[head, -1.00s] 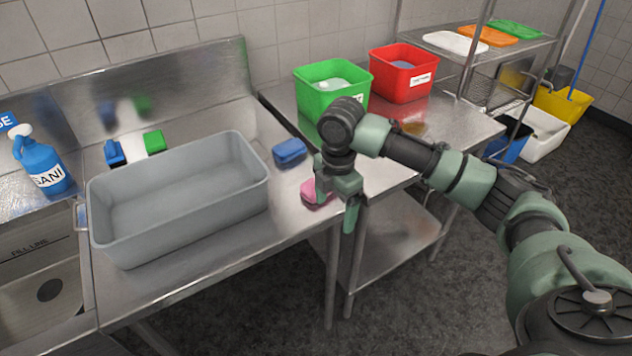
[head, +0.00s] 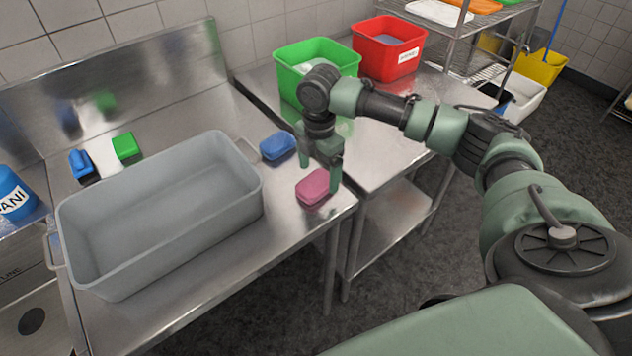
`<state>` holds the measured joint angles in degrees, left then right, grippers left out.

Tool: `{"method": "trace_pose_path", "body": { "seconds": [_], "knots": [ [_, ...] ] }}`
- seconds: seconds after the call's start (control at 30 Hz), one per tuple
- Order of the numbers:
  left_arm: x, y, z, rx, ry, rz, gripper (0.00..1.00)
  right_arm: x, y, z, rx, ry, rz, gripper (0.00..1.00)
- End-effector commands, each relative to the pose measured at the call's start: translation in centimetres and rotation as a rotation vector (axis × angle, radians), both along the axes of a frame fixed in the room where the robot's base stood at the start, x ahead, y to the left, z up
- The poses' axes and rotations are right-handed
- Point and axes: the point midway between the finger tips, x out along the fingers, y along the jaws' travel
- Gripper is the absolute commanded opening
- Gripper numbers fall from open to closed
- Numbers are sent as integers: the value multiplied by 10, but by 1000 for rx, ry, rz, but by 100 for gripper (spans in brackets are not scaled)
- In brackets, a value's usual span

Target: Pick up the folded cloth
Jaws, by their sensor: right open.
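A pink, rounded pad that looks like a folded cloth (head: 313,188) lies flat on the steel counter near its right front corner. A similar blue pad (head: 277,146) lies behind it and to its left, beside the grey tub. My right gripper (head: 320,174) points down with its fingers apart and nothing between them. It is just above and behind the pink pad, with one fingertip near the pad's right edge. I cannot tell whether it touches the pad. My left gripper is out of view.
A large grey tub (head: 78,232) fills the counter's middle. Green (head: 333,68) and red (head: 390,61) bins stand on the right table. A blue brush (head: 81,164), a green block (head: 125,146) and a blue SANI bottle (head: 13,196) are at left. A gap separates counter and table.

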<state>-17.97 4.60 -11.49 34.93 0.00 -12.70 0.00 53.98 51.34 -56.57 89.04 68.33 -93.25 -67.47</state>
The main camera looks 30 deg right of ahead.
Motion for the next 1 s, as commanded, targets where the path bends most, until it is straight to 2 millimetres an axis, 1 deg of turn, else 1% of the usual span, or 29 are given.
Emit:
{"method": "trace_pose_path", "body": {
  "seconds": [0.03, 0.1, 0.2, 0.33, 0.43, 0.47, 0.5, 0.57, 0.6, 0.67, 0.7, 1.0],
  "knots": [
    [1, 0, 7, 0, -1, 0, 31, -1, -1, -6, -1, 5, -1, 85],
    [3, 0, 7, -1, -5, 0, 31, 0, 0, -16, 1, 3, -1, 85],
    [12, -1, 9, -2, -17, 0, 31, 0, -1, -25, 0, 1, -1, 85],
    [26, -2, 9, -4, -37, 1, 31, 0, -1, -27, -1, 0, 0, 85],
    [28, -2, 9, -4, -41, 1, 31, 0, -1, -27, -1, 0, 0, 85],
    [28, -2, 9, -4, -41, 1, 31, 0, -1, -27, -1, 0, 0, 82],
    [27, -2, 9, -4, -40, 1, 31, 0, -1, -27, -1, 0, 0, 71],
    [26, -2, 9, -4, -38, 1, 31, 0, -1, -27, 0, 0, 0, 54],
    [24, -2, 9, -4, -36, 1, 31, 0, -1, -27, 0, 0, 0, 43],
    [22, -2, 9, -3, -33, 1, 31, 0, -1, -27, 0, 0, 0, 26],
    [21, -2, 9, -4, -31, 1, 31, 0, -1, -27, 0, 0, 0, 19],
    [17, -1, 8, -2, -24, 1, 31, 1, -1, -24, 0, -2, 0, 19]
  ]
}}
